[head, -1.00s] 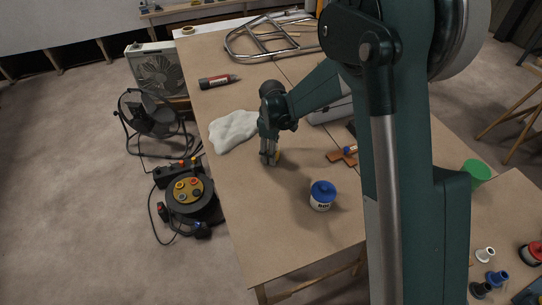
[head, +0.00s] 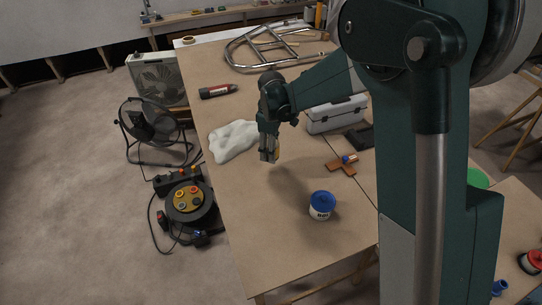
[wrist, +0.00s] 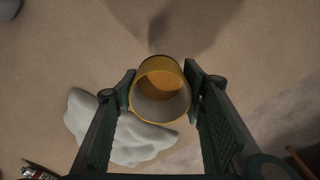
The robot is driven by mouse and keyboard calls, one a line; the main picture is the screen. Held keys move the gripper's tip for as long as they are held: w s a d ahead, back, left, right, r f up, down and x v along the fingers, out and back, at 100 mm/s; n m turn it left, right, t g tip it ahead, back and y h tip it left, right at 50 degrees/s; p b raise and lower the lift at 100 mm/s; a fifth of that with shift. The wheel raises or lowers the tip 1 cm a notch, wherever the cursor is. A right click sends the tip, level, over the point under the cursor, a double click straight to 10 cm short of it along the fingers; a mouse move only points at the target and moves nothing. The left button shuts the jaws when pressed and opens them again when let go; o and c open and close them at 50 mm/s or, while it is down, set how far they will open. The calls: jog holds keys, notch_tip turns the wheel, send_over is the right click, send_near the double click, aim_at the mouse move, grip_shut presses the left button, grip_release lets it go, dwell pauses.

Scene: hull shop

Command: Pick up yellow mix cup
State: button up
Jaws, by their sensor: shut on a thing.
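The yellow mix cup (wrist: 160,104) is between my gripper's fingers (wrist: 160,92) in the wrist view, with its round mouth facing the camera. The fingers press on its two sides. Its inside looks empty, with an orange-yellow bottom. In the head view my gripper (head: 269,154) points down above the table, to the right of the white cloth. Only a small yellow edge of the cup (head: 276,153) shows there; the fingers hide the rest.
A white crumpled cloth (head: 232,141) lies beside my gripper. A blue-lidded tub (head: 321,206), an orange-brown cross-shaped piece (head: 341,167), a grey toolbox (head: 337,115) and a dark tube (head: 218,91) are on the table (head: 270,245). The table's near end is mostly clear.

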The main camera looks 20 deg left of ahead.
jog(key=shift+r, duration=1.25)
